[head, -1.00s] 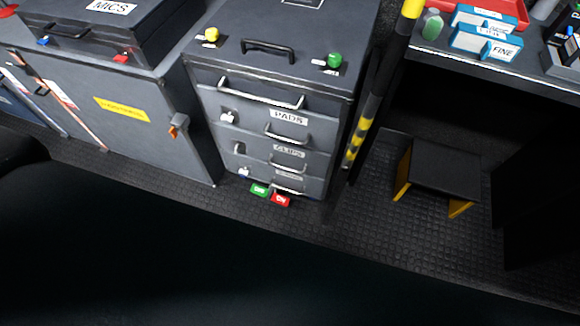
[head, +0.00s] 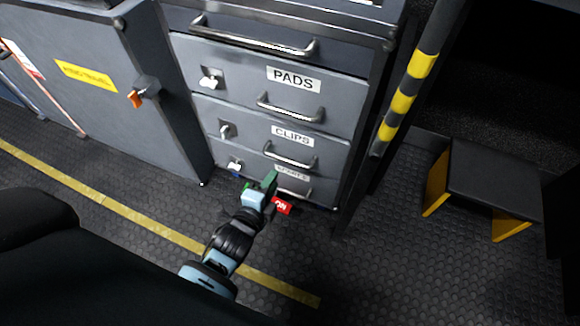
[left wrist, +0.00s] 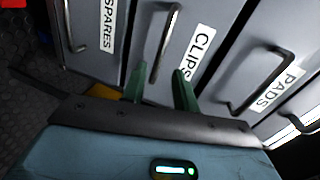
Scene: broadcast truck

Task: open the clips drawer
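The clips drawer (head: 258,137) is shut in the grey cabinet, below the pads drawer. My left gripper (head: 265,186) is low in front of the cabinet, below and left of that handle. In the left wrist view its two green fingers (left wrist: 160,88) are apart with nothing between them that I can see held. There the clips handle (left wrist: 163,45) lies just beyond the fingertips, in line with the gap, and the CLIPS label (left wrist: 198,52) is beside it. My right gripper is not in view.
The pads drawer (head: 240,88) above and the spares drawer, with its SPARES label (left wrist: 108,25), below are shut. A latch (head: 225,130) sits on the clips drawer's left side. A red block (head: 281,206) lies on the floor. A black step stool (head: 492,178) stands right.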

